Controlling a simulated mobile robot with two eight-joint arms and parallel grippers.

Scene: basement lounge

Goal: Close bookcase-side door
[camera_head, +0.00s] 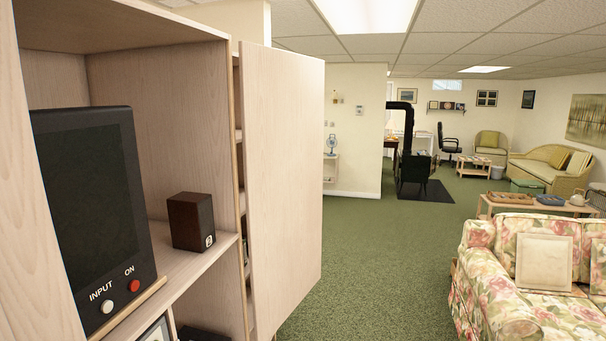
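The bookcase-side door (285,190) is a tall, pale wood panel. It stands open, swung out from the front of the pale wood cabinet (160,110) on the left. A gap between the door and the cabinet side shows narrow shelves (240,170) behind it. The door's far edge reaches out over the green carpet. No handle can be made out on the face I see. Neither of my grippers shows in this view.
A dark monitor (88,200) and a small brown speaker box (191,221) stand on the cabinet shelf. A floral sofa (520,290) is at the right. Open green carpet (390,260) lies between the door and the sofa. A black stove (413,170) stands farther back.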

